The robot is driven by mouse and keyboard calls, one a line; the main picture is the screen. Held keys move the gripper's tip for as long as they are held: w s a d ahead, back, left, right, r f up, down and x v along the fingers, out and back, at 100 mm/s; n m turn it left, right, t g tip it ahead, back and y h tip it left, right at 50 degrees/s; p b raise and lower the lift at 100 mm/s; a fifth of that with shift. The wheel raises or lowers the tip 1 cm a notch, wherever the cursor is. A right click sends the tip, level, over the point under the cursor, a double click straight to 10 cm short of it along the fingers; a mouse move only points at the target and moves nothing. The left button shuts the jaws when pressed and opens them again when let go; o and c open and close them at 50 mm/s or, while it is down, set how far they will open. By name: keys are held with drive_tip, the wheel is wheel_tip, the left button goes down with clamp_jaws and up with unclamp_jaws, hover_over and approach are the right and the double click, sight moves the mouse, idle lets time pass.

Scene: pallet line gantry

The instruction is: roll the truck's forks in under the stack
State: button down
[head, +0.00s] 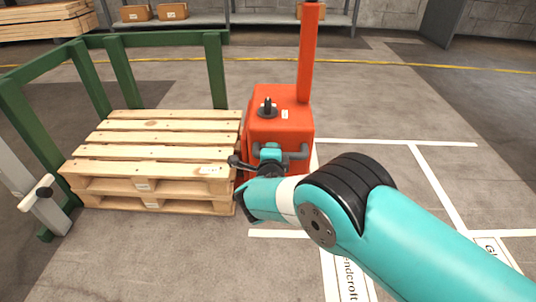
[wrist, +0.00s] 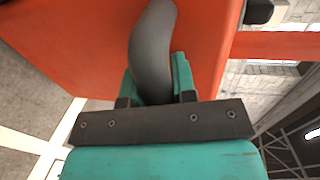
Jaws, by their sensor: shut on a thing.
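The red truck (head: 282,124) stands upright at the right side of the stack of wooden pallets (head: 165,140), its body very close to the pallets' right edge. I cannot tell whether they touch. Its forks are not visible in either view. My gripper (head: 269,153) is at the truck's near side, shut on its dark grey handle (head: 297,155). In the wrist view the curved grey handle (wrist: 152,45) passes between the teal fingers of my gripper (wrist: 155,82), against the red body (wrist: 75,40).
A green frame (head: 216,70) surrounds the stack at the back and left. A grey post with a pale clamp (head: 40,192) stands at the front left. Open floor with white lines (head: 440,180) lies right. A shelf (head: 240,18) with boxes stands behind.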

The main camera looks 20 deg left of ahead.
drive_tip(key=shift+s+a, duration=0.15)
drive_tip(key=shift+a, duration=0.05)
drive_tip(key=c, duration=1)
unclamp_jaws()
drive_tip(key=shift+o, duration=0.4)
drive_tip(key=shift+d, duration=0.1)
drive_tip(key=shift+s+r+p, duration=0.2)
drive_tip(key=shift+s+p, duration=0.15)
drive_tip(key=shift+p, duration=0.05)
drive_tip(key=p+v, duration=0.8)
drive_tip(key=v, duration=0.8)
drive_tip(key=shift+s+d, duration=0.2)
drive_tip(key=shift+d, duration=0.1)
drive_tip(key=shift+f, duration=0.15)
